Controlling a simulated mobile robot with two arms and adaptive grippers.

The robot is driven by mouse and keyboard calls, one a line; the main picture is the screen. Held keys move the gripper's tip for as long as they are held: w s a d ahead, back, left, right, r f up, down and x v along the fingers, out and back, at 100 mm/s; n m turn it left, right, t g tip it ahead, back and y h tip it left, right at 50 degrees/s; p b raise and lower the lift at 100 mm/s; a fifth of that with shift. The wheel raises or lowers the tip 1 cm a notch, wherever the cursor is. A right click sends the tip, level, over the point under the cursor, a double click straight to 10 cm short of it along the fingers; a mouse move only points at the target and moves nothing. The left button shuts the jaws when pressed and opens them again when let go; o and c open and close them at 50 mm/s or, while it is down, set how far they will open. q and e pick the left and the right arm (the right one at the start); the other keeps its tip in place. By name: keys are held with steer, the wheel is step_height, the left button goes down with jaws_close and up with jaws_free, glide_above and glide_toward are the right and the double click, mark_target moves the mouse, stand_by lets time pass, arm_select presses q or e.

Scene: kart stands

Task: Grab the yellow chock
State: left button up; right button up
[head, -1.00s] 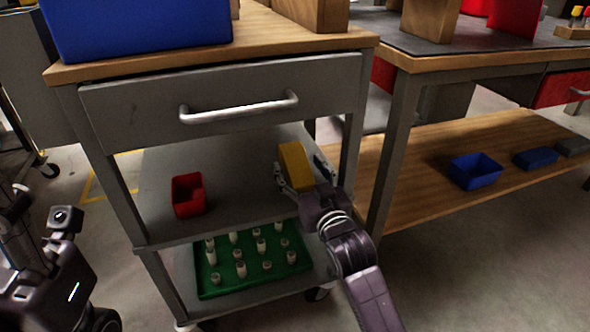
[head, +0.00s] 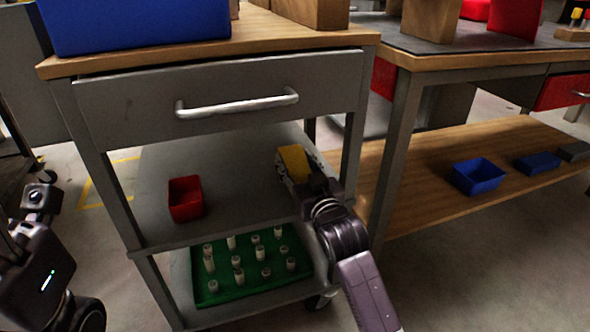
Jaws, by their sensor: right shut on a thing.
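The yellow chock (head: 294,160) is at the right side of the cart's middle shelf (head: 236,200), under the drawer. My right gripper (head: 293,172) is around the chock and shut on it. The gripper and wrist hide the chock's lower part, so I cannot tell whether it touches the shelf. At the left edge a dark arm part shows, but the left gripper's fingers are not in view.
A red bin (head: 186,199) stands left on the same shelf. A green tray (head: 235,287) with several white pegs is below. The closed drawer (head: 225,98) is above. Blue bins (head: 478,176) sit on the right bench's lower shelf.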

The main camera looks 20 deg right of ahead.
steer(key=c, duration=0.4)
steer(key=shift+r, duration=0.15)
